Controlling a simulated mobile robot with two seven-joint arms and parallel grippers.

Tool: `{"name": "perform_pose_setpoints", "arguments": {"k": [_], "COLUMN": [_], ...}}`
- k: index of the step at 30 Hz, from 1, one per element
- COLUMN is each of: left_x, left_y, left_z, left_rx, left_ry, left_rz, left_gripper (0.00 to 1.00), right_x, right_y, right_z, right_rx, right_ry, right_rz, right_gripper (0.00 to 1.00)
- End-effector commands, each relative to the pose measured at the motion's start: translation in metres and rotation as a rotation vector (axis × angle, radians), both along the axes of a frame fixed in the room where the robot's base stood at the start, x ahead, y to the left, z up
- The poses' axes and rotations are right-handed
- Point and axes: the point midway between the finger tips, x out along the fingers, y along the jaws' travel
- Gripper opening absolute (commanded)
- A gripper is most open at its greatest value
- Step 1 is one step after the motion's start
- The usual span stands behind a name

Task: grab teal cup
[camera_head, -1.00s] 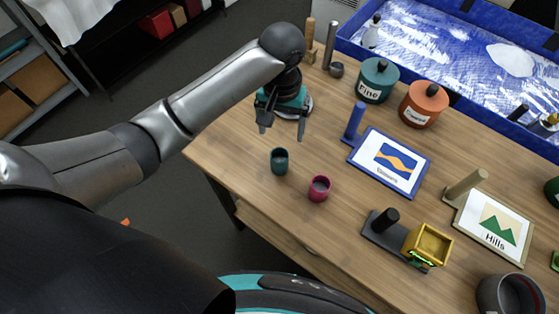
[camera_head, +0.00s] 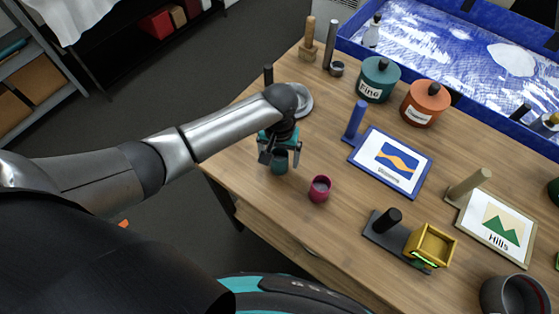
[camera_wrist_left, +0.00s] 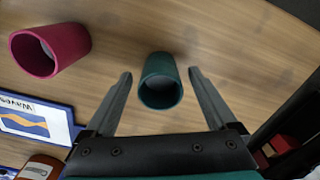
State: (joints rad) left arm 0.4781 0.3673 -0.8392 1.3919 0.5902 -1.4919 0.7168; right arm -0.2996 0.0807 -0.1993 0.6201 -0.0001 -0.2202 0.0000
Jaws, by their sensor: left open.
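The teal cup (camera_head: 280,165) stands on the wooden table near its left edge. My left gripper (camera_head: 281,160) is open just above and around it, partly covering it in the head view. In the left wrist view the cup (camera_wrist_left: 160,82) shows between the two spread fingers of my left gripper (camera_wrist_left: 160,75), with a gap on each side. I cannot tell how far the fingertips are above the table. My right gripper is not in view.
A magenta cup (camera_head: 320,189) stands close to the right of the teal cup. A blue-framed picture stand (camera_head: 392,161), a teal pot (camera_head: 378,80) and an orange pot (camera_head: 424,104) are farther right. A yellow box (camera_head: 431,246) sits nearer the front edge.

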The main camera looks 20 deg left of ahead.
Motion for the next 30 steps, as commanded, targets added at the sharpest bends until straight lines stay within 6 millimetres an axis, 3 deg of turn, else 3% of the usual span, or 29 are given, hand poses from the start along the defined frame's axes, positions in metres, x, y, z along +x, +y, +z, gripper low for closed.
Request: {"name": "perform_pose_setpoints", "arguments": {"k": [5, 27, 30], "left_x": [-0.0001, 0.0001, 0.0002], "left_y": [-0.0001, 0.0003, 0.0002], "left_z": [0.0002, 0.0006, 0.0007], "left_rx": [0.0, 0.001, 0.0], "left_ry": [0.0, 0.0, 0.0], "left_rz": [0.0, 0.001, 0.0], "left_gripper": [0.91, 0.07, 0.0], "right_x": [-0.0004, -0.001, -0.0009], "right_y": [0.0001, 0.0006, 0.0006], "right_z": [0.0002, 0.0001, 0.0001], "right_rx": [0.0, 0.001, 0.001], "right_ry": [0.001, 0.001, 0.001], "right_rz": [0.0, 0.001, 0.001], "right_gripper": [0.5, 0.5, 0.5]}}
